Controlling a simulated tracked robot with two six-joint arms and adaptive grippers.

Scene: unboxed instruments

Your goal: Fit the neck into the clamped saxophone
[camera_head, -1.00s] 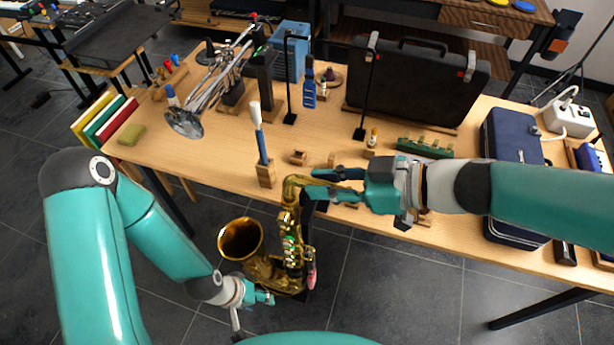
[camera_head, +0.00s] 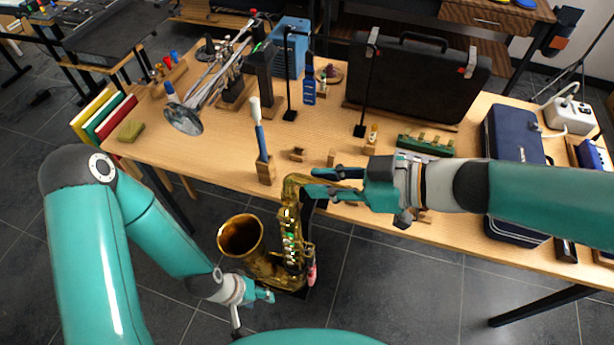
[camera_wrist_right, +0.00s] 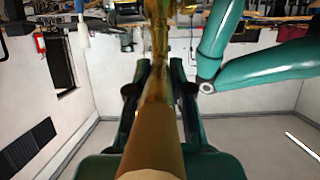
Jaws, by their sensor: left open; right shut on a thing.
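The brass saxophone (camera_head: 290,250) stands upright at the table's front edge, its bell (camera_head: 241,236) opening to the left. The curved gold neck (camera_head: 293,185) is at the top of the body. Whether it is seated in the socket or only lined up above it, I cannot tell. My right gripper (camera_head: 322,186) is shut on the neck from the right. In the right wrist view the neck's brown cork end (camera_wrist_right: 152,135) points toward the camera, between the fingers (camera_wrist_right: 160,95). My left gripper (camera_head: 263,294) is open, low beside the saxophone's lower body.
A wooden block with a blue-handled brush (camera_head: 262,145) stands just behind the saxophone. A trumpet (camera_head: 215,80), black case (camera_head: 415,85), navy case (camera_head: 515,150) and green rack (camera_head: 425,146) are on the table (camera_head: 215,150). Small wooden blocks lie behind my right gripper.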

